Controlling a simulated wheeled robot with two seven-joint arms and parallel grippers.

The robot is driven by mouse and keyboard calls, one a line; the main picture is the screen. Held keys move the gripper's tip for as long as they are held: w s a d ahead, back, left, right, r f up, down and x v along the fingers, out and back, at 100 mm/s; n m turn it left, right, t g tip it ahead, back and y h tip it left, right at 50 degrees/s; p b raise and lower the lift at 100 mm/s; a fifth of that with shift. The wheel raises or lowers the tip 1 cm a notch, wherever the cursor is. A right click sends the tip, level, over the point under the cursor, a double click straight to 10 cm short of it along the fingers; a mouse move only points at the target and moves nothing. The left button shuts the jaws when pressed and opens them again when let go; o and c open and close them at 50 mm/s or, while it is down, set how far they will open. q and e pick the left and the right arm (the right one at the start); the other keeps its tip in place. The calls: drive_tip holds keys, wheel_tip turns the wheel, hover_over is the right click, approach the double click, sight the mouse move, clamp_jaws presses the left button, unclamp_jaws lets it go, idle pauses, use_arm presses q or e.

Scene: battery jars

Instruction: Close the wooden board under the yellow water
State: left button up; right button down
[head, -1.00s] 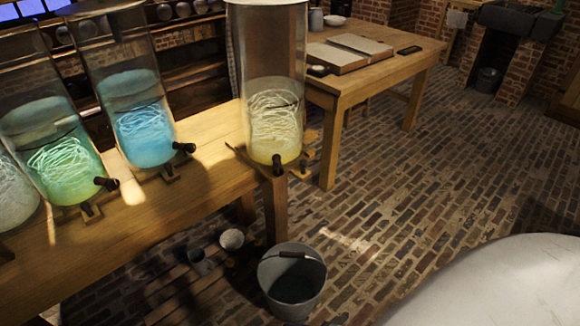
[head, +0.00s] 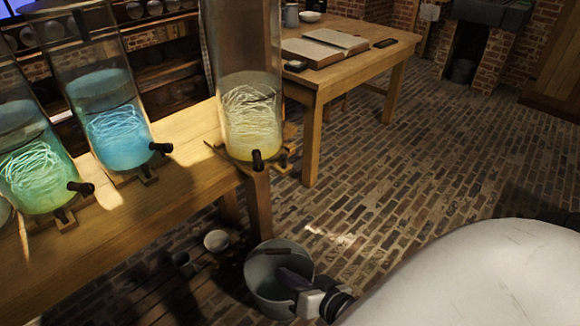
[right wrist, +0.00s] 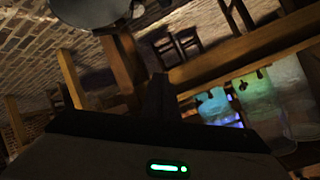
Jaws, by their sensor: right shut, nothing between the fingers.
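The jar of yellow water (head: 250,120) stands at the right end of the long wooden table in the head view, with a dark tap (head: 257,160) low on its front. A small wooden piece (head: 284,162) juts out beside the tap under the jar; how far the board is open is hard to tell. My right gripper (head: 287,277) is shut and empty, low in front of the bucket's opening, below and apart from the yellow jar. Its dark fingers (right wrist: 158,95) also show in the right wrist view. My left gripper is not in view.
A blue jar (head: 112,125) and a green jar (head: 38,165) stand left of the yellow one. A grey metal bucket (head: 262,262) stands on the brick floor below the table end. A second table (head: 355,75) holds an open book (head: 325,46). The floor right of it is clear.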

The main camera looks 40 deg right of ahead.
drive_tip(key=w+d+r+m+t+h+b, duration=0.1)
drive_tip(key=w+d+r+m+t+h, duration=0.15)
drive_tip(key=d+m, duration=0.45)
drive_tip(key=m+t+h+b, duration=0.1)
drive_tip(key=m+t, duration=0.2)
drive_tip(key=m, duration=0.3)
approach(286, 162)
drive_tip(key=w, duration=0.2)
drive_tip(key=w+b, duration=0.1)
drive_tip(key=w, duration=0.1)
drive_tip(key=w+d, duration=0.1)
drive_tip(key=shift+w+b, duration=0.4)
drive_tip(key=shift+w, duration=0.3)
drive_tip(key=shift+w, duration=0.1)
